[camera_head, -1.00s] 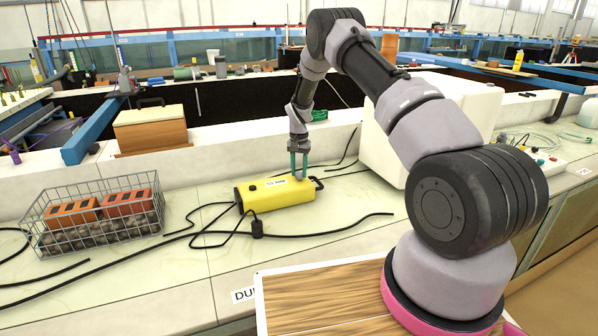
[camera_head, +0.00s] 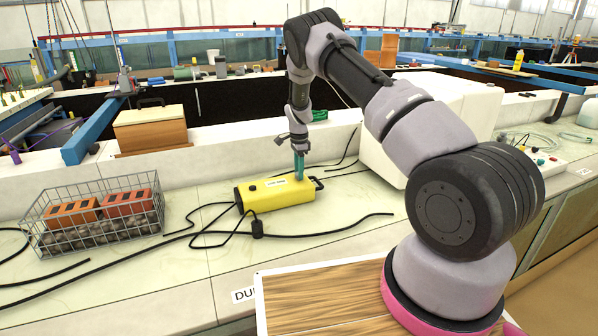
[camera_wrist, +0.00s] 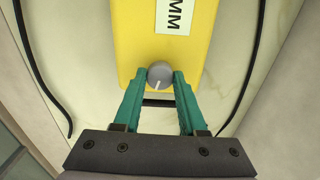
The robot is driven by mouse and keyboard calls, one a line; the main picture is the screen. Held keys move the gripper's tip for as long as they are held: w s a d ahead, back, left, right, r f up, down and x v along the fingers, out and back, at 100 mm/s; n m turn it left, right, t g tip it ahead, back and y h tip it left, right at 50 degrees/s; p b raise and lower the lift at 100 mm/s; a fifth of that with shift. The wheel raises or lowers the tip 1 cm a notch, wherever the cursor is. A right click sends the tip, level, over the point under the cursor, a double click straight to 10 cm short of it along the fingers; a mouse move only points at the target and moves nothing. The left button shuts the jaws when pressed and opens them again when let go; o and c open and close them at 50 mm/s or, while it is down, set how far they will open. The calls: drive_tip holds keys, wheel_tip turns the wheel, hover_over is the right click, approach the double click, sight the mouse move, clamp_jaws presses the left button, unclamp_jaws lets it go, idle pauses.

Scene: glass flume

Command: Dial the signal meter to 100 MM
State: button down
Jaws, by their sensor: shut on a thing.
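The signal meter is a yellow box (camera_head: 276,192) lying on the pale bench, with a black handle at its right end in the head view. In the wrist view, its yellow top (camera_wrist: 133,45) carries a white label (camera_wrist: 173,16) reading "MM"; the rest of the label is cut off. A grey round knob (camera_wrist: 159,74) with a white pointer line sits near the handle end. The pointer aims down and slightly left in that view. My gripper (camera_wrist: 159,80) has its green fingers shut on the knob, one on each side. My gripper also shows over the meter in the head view (camera_head: 299,177).
Black cables (camera_head: 330,232) run across the bench around the meter. A wire basket (camera_head: 95,222) with orange bricks and stones stands at left. A large white box (camera_head: 378,155) stands behind my arm at right.

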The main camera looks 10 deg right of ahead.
drive_tip(key=shift+m, duration=1.2)
drive_tip(key=shift+c, duration=2.3)
unclamp_jaws()
drive_tip(key=shift+r, duration=0.1)
wheel_tip(320, 180, up, 11)
drive_tip(key=shift+f, duration=0.2)
drive_tip(key=shift+r, duration=0.1)
